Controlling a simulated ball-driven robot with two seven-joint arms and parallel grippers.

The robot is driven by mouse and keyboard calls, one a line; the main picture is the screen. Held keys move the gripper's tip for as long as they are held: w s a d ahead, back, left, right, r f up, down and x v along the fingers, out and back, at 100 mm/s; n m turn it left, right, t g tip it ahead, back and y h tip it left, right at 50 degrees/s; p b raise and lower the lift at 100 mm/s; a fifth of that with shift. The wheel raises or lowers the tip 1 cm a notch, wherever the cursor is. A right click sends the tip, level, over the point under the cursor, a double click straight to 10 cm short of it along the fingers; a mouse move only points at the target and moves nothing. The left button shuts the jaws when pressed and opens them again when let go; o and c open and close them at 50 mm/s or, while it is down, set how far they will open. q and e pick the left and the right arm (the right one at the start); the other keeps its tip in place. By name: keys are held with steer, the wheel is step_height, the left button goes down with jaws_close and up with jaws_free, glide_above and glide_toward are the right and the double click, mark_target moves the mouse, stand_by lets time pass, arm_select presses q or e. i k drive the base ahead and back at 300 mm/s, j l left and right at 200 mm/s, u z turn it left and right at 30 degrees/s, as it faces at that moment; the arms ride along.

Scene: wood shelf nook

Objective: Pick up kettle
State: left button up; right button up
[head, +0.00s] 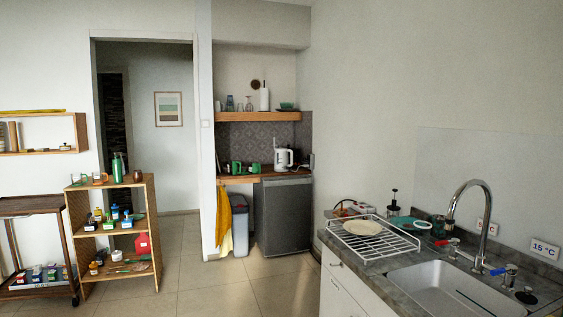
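A white kettle (283,158) stands upright on the wooden counter in the nook at the back, above a dark small fridge (284,215). It is small and far off in the head view. Green mugs (237,167) stand to its left, and a small item stands close to its right by the wall. Neither of my grippers shows in the head view.
Open tiled floor (215,285) lies in front of the nook. A wooden shelf unit (118,235) with small items and a dark cart (38,250) stand at left. A grey bin (240,225) stands beside the fridge. A sink counter (440,262) with a dish rack (372,240) fills the right.

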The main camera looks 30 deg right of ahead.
mark_target(280, 155)
steer(key=i+l+z, duration=0.15)
steer(key=i, duration=0.2)
steer(key=i+z, duration=0.15)
steer(key=i, duration=0.15)
steer(key=i+z, duration=0.35)
steer(key=i, duration=2.35)
steer(key=i+z, duration=0.15)
steer(key=i, duration=0.35)
steer(key=i+j+z, duration=0.2)
steer(key=i, duration=0.35)
steer(key=i+z, duration=0.15)
steer(key=i, duration=0.35)
steer(key=i+j+z, duration=0.15)
steer(key=i, duration=0.35)
steer(key=i+z, duration=0.2)
steer(key=i, duration=1.05)
